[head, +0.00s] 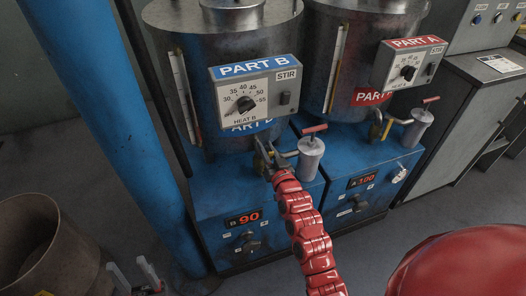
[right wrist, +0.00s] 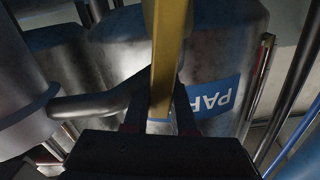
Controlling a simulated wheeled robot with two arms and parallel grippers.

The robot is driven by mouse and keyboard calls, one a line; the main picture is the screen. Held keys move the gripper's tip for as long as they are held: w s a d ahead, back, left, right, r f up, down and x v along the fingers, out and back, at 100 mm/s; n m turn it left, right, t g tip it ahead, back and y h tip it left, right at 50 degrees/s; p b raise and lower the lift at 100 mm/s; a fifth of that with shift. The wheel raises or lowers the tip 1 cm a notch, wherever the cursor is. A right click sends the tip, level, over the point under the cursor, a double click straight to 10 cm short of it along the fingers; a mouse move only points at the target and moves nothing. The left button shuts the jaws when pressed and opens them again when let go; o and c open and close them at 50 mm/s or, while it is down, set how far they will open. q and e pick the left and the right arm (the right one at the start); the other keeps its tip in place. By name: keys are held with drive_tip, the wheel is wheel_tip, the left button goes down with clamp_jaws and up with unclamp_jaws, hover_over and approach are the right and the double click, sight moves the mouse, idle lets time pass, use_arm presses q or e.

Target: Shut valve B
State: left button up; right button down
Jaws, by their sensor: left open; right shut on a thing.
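Valve B's yellow lever (head: 259,148) is on the pipe under the PART B tank, at the left of a small grey cylinder (head: 311,158) with a red-handled top. My right gripper (head: 269,169) is at this lever, at the end of my red arm. In the right wrist view the yellow lever (right wrist: 168,55) runs down between the fingers, and the gripper is shut on it. The fingers hide part of the valve, so its exact angle is hard to tell. My left gripper (head: 138,275) is open and empty at the lower left, well away from the valve.
The PART B tank (head: 222,108) with its heat dial box (head: 255,92) stands above the valve. A blue base cabinet (head: 212,197) shows 90. The PART A tank and its valve (head: 378,128) are to the right. A thick blue column (head: 105,110) and brown drum (head: 45,245) are left.

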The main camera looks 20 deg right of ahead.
drive_tip(key=d+f+m+b, duration=0.1)
drive_tip(key=m, duration=0.1)
drive_tip(key=d+f+m+b, duration=0.1)
drive_tip(key=d+m+b, duration=0.1)
drive_tip(key=m, duration=0.1)
drive_tip(key=d+f+m+b, duration=0.1)
drive_tip(key=m+b, duration=0.1)
drive_tip(key=shift+d, duration=0.2)
drive_tip(key=f+m+b, duration=0.1)
drive_tip(key=m, duration=0.1)
drive_tip(key=d+f+m+b, duration=0.1)
drive_tip(key=m, duration=0.1)
drive_tip(key=shift+w+d, duration=0.1)
drive_tip(key=shift+d, duration=0.05)
drive_tip(key=f+m, duration=0.2)
drive_tip(key=m, duration=0.1)
drive_tip(key=shift+d+b, duration=0.25)
drive_tip(key=shift+b, duration=0.15)
drive_tip(key=shift+f+m, duration=0.35)
drive_tip(key=shift+m, duration=0.45)
drive_tip(key=shift+a, duration=0.1)
drive_tip(key=c, duration=0.7)
unclamp_jaws()
